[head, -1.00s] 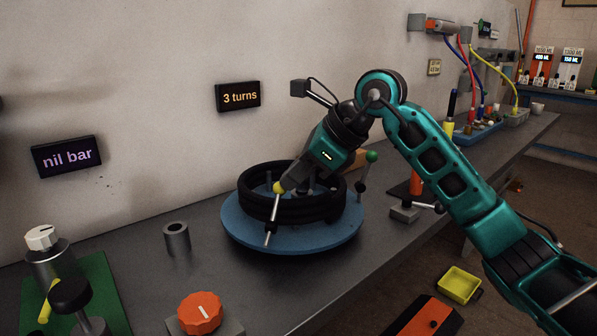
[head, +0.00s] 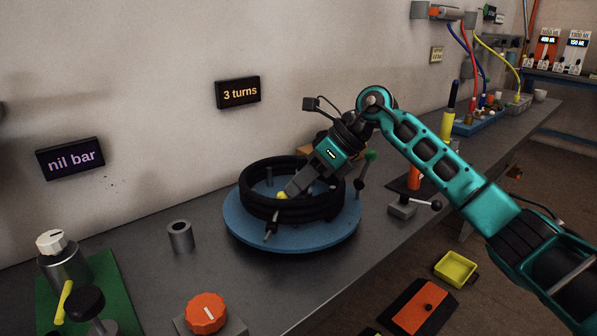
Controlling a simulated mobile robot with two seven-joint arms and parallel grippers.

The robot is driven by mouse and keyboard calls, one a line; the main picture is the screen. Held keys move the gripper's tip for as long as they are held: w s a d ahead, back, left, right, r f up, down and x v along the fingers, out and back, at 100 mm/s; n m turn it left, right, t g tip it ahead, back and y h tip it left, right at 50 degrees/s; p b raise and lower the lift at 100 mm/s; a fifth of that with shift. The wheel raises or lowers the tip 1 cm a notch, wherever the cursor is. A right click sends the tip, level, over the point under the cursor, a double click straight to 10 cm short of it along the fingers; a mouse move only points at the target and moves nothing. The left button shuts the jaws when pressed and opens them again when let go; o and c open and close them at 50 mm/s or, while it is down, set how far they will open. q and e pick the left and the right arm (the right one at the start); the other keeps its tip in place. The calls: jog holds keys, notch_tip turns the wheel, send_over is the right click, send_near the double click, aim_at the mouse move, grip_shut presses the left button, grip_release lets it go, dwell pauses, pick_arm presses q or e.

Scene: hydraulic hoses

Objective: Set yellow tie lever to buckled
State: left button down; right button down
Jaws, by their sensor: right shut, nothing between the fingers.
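The yellow tie lever (head: 282,195) is at the near side of the black hose coil (head: 280,214) on the round blue turntable (head: 240,230). Its yellow knob is at the coil's top rim, partly covered by my fingers, and its metal rod runs down the outside of the coil. The knob appears to lean inward over the coil. My right gripper (head: 291,191) reaches down from the upper right, shut and empty, with its fingertips at the knob. I cannot tell whether they touch. My left gripper is out of view.
A green-knobbed lever (head: 370,156) stands at the turntable's right edge. A grey hollow cylinder (head: 180,237) and an orange dial (head: 206,313) stand to the left and front. Signs reading "3 turns" (head: 238,92) and "nil bar" (head: 70,158) are on the wall.

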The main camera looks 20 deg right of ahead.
jog(key=shift+w+f, duration=0.1)
jog(key=shift+f, duration=0.15)
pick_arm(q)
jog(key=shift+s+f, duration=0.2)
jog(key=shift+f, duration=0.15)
pick_arm(e)
jog(key=shift+d, duration=0.1)
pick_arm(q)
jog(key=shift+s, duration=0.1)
pick_arm(e)
jog(key=shift+f, duration=0.1)
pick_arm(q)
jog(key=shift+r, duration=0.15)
pick_arm(e)
jog(key=shift+r+p, duration=0.65)
jog(key=shift+r, duration=0.2)
pick_arm(q)
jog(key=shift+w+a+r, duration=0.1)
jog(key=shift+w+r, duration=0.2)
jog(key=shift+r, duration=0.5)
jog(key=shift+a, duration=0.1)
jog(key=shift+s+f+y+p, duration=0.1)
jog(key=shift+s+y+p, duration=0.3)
jog(key=shift+p, duration=0.8)
pick_arm(e)
jog(key=w+v, duration=0.1)
jog(key=v, duration=1.3)
jog(key=shift+d+f, duration=0.15)
jog(key=shift+d, duration=0.1)
